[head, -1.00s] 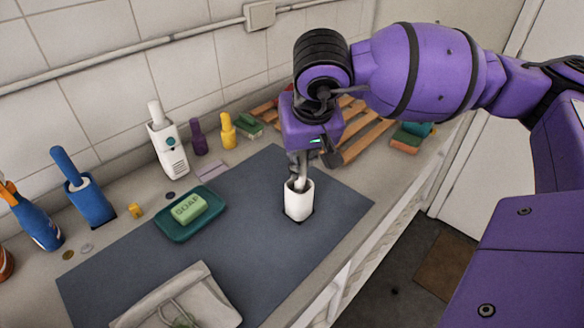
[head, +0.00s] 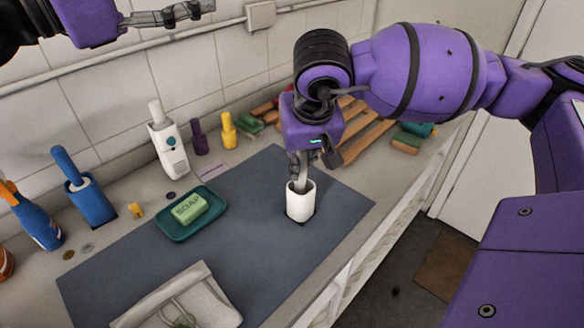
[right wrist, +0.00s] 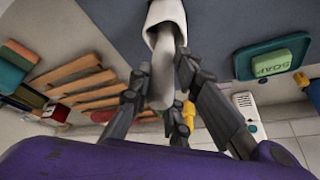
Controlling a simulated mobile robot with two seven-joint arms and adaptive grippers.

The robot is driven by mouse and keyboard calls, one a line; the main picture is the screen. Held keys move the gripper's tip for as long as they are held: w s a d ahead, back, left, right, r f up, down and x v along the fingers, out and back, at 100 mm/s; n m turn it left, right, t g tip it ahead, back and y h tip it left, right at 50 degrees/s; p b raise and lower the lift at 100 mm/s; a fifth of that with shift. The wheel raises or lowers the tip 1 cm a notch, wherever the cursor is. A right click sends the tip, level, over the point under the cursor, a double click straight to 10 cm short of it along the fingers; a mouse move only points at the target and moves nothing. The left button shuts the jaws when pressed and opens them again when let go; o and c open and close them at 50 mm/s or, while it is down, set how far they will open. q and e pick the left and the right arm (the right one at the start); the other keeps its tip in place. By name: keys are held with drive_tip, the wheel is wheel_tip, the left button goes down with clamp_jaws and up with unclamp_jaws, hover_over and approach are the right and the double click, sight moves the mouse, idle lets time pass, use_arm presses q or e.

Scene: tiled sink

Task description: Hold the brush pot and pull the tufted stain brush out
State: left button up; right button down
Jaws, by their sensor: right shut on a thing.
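The white brush pot (head: 300,203) stands upright on the dark mat; its mouth also shows in the right wrist view (right wrist: 165,14). The pale grey brush handle (right wrist: 161,82) rises out of the pot, and the brush's lower end is hidden inside. My right gripper (head: 302,160) points down above the pot and is shut on the handle; its fingers flank the handle in the right wrist view. My left gripper (head: 190,13) is at the upper left, high before the wall and away from the pot. Its fingers are seen side-on, so their opening is unclear.
On the dark mat (head: 250,260), a green soap dish (head: 180,235) with soap lies left of the pot, and a grey cloth pouch (head: 180,300) lies in front. Bottles and a blue holder (head: 90,200) line the wall. A wooden rack (head: 365,135) stands behind.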

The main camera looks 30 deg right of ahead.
use_arm(q)
drive_tip(key=d+f+n+t+y, duration=0.1)
drive_tip(key=d+f+n+y, duration=0.2)
drive_tip(key=f, duration=1.8)
drive_tip(key=n+y, duration=0.2)
approach(290, 207)
drive_tip(key=x, duration=0.3)
drive_tip(key=shift+w+r, duration=0.1)
drive_tip(key=shift+r, duration=0.2)
drive_tip(key=shift+d+f, duration=0.2)
drive_tip(key=shift+f, duration=0.05)
drive_tip(key=shift+x, duration=3.45)
drive_tip(key=shift+c, duration=0.5)
drive_tip(key=c, duration=1.1)
drive_tip(key=o, duration=1.4)
drive_tip(key=shift+o, duration=0.2)
